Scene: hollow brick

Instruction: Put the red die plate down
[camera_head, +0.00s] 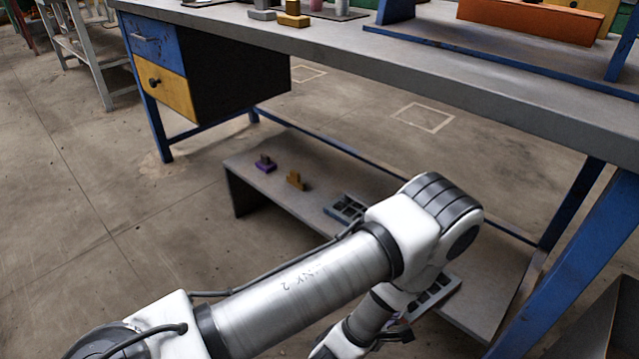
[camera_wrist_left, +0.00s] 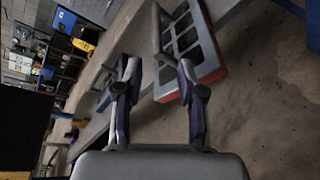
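The red die plate (camera_wrist_left: 200,72) shows in the left wrist view, with a grey top full of square holes, a red edge and an upright grey handle. It appears to rest on the low grey shelf. My left gripper (camera_wrist_left: 158,66) is open there, its two fingers apart just short of the plate and close to the handle. Nothing is clearly held between them. In the head view a grey holed plate (camera_head: 437,291) lies on the shelf beside my left arm, whose gripper is mostly hidden. My right gripper is not in view.
The low shelf (camera_head: 238,162) stands under the workbench (camera_head: 480,85). It also bears a purple piece (camera_head: 265,164), a yellow-brown piece (camera_head: 296,181) and another holed plate (camera_head: 346,207). The bench's blue legs (camera_head: 560,285) stand close on the right. Open floor lies at the left.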

